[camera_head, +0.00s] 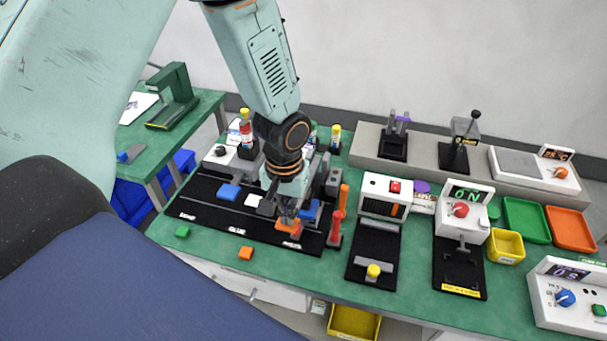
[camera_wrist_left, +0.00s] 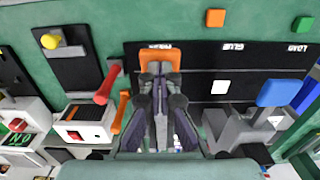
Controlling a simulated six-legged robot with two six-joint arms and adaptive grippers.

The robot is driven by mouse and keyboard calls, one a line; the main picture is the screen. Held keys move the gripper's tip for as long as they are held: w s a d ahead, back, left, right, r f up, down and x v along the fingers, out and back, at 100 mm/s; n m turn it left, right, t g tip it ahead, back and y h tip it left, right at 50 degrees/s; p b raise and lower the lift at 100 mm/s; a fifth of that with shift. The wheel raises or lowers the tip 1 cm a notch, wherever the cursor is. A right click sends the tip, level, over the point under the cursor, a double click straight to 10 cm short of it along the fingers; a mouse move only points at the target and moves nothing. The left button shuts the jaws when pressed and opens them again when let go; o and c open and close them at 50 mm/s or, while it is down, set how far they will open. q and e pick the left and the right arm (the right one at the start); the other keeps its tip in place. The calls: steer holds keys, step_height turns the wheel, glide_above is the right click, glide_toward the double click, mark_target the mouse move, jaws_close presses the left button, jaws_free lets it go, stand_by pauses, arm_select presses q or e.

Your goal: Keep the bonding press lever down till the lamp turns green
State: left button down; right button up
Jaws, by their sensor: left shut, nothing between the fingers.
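My left gripper (camera_head: 287,212) is shut and empty, pointing down at the press end of the black station board (camera_head: 212,207). Its fingertips (camera_wrist_left: 161,82) are right at an orange paddle (camera_head: 288,226) beside the PRESS label, which I take for the press lever. The paddle also shows just past the fingertips in the left wrist view (camera_wrist_left: 160,57). Whether the fingers touch it or how far down it is I cannot tell. The press body is mostly hidden behind my gripper. I cannot make out the lamp or its colour. My right gripper is not in view.
A red handle (camera_head: 337,222) and an orange bar (camera_head: 344,197) stand close to the right. Loose green (camera_head: 182,231) and orange (camera_head: 245,252) blocks lie in front.

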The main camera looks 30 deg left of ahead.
arm_select(q)
steer(key=shift+f, duration=0.2)
steer(key=shift+s+f+b, duration=0.15)
steer(key=shift+f+b, duration=0.95)
steer(key=shift+f, duration=0.6)
steer(key=shift+s, duration=0.15)
stand_by(1.9)
steer(key=shift+r, duration=0.1)
stand_by(0.5)
steer(key=shift+w+r+p, duration=0.25)
steer(key=shift+r+p, duration=0.85)
steer(key=shift+w+r+p, duration=0.2)
steer(key=shift+r+p, duration=0.9)
step_height(320, 180, up, 18)
steer(key=w+p, duration=0.1)
steer(key=p, duration=0.6)
steer(key=shift+w+a, duration=0.2)
steer(key=shift+w, duration=0.05)
